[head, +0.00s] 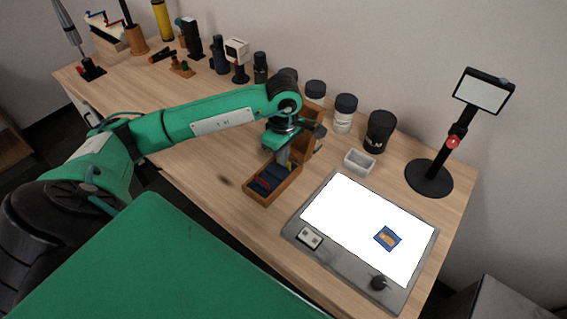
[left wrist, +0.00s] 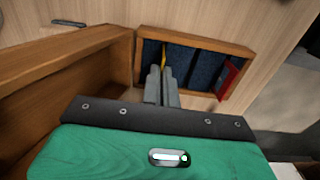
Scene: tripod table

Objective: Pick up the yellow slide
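The yellow slide (left wrist: 163,54) stands edge-on in the blue-lined part of the wooden box; in the head view a bit of it shows (head: 289,164) beside my fingertips. My left gripper (head: 281,160) reaches down into the box. In the left wrist view its fingers (left wrist: 161,72) are close together, with the slide's edge in line between their tips, and look shut on it. The fingers hide part of the slide. The red slide (left wrist: 228,77) leans at the other end of the box, apart from the fingers. My right gripper is not in view.
The open wooden box (head: 262,197) has its lid raised behind my gripper. A light panel (head: 340,215) with a blue-framed slide (head: 388,238) lies to the right. A white dish (head: 358,162), dark jars (head: 380,131) and a magnifier stand (head: 430,178) are beyond.

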